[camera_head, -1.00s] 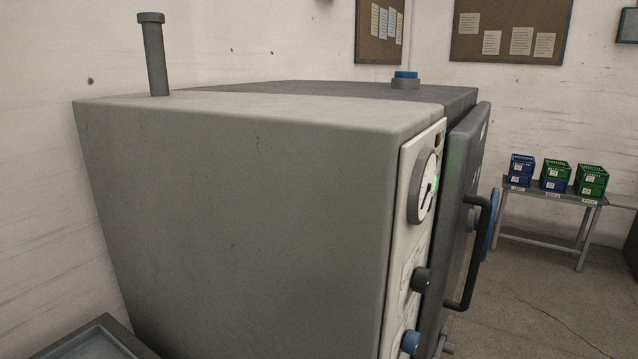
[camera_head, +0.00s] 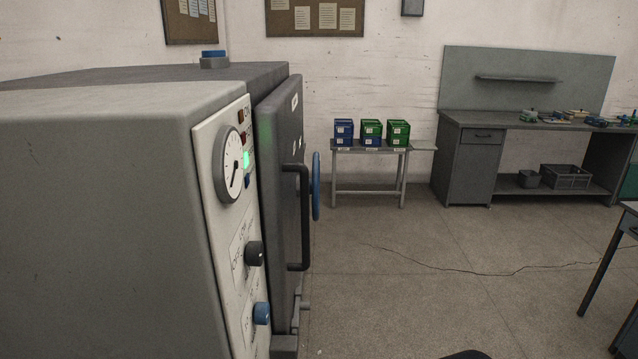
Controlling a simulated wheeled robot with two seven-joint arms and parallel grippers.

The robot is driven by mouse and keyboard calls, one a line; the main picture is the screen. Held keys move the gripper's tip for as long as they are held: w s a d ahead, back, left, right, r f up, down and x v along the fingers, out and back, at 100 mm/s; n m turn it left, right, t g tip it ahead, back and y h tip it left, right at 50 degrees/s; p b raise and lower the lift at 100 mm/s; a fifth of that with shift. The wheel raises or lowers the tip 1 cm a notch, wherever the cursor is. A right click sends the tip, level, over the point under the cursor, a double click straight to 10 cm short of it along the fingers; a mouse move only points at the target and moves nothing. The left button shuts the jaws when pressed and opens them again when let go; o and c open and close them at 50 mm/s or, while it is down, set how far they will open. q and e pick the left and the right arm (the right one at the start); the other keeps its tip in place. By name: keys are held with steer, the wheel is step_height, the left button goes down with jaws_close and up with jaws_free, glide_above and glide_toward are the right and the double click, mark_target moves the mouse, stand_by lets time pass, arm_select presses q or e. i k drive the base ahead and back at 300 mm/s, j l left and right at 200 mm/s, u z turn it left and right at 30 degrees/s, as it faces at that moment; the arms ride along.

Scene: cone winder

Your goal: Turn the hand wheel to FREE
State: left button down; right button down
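A blue hand wheel (camera_head: 316,187) stands out from the front door of the grey machine and shows nearly edge-on, partly hidden behind the door's black bar handle (camera_head: 297,218). Any FREE marking by the wheel cannot be read from here. The dark machine door (camera_head: 280,130) appears shut. Neither of my grippers shows in the view.
A small table (camera_head: 370,149) with blue and green crates stands by the back wall. A grey workbench (camera_head: 465,160) stands at the back right, and another table (camera_head: 629,225) at the right edge. The floor right of the machine is open, with a thin dark line across it.

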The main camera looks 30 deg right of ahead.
mark_target(314, 181)
steer(key=i+l+u, duration=0.15)
steer(key=l+u, duration=0.65)
steer(key=u, duration=0.15)
steer(key=l+u, duration=0.15)
steer(key=l, duration=1.2)
steer(key=l+u, duration=0.2)
steer(key=l, duration=1.15)
